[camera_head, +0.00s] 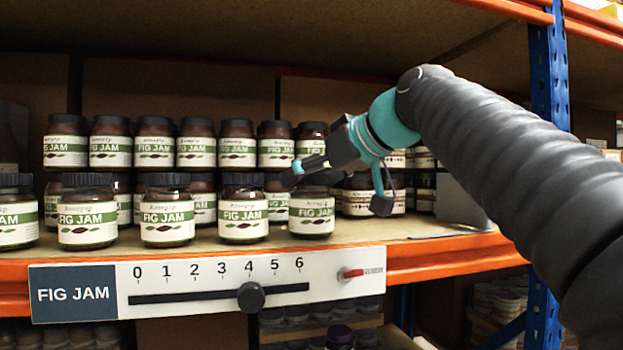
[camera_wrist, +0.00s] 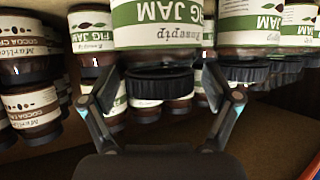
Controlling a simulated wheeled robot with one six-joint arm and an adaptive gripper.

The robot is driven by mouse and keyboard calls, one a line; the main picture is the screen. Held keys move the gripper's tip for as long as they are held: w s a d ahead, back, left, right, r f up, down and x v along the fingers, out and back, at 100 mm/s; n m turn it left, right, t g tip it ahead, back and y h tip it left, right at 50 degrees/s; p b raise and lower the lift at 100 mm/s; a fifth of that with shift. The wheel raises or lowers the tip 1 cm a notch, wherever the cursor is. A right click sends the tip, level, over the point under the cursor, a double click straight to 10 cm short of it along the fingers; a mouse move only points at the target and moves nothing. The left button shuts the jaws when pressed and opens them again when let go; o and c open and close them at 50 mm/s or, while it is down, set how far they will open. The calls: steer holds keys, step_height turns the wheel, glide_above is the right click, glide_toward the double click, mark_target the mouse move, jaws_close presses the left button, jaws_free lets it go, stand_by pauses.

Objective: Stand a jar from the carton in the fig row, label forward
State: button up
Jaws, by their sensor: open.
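Fig jam jars with dark lids and green-and-white labels stand on the shelf in the head view. Several form a front row, labels forward, the rightmost jar (camera_head: 311,214) at its end. My gripper (camera_head: 297,170) is at this jar's lid, above it. In the wrist view, where things appear upside down, a fig jam jar (camera_wrist: 160,30) is large and central, its dark lid between my open fingers (camera_wrist: 162,88). The fingers stand either side of the lid; I cannot tell whether they touch it. I cannot make out the carton in either view.
More fig jam jars (camera_head: 196,145) stand stacked behind. Cocoa jars (camera_wrist: 30,105) are beside them in the wrist view. A label strip (camera_head: 205,283) with a slider knob (camera_head: 251,296) near 4 hangs on the orange shelf edge (camera_head: 450,250). A blue upright (camera_head: 549,75) stands right.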

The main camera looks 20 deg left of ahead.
steer(key=v, duration=1.2)
steer(key=shift+p, duration=0.35)
steer(key=shift+f, duration=0.1)
steer(key=s+d+f+m+h, duration=0.3)
steer(key=d+f, duration=0.4)
steer(key=f, duration=0.9)
steer(key=s+d+f+m+h, duration=0.4)
steer(key=s+d+f, duration=0.3)
steer(key=f, duration=0.9)
steer(key=s+d+f+m+g+h, duration=0.1)
steer(key=s+d+f+m+h, duration=0.3)
steer(key=f, duration=1.2)
steer(key=s+d, duration=0.2)
steer(key=d, duration=0.2)
steer(key=shift+f+m, duration=0.35)
steer(key=shift+m, duration=0.05)
steer(key=shift+r+p, duration=0.45)
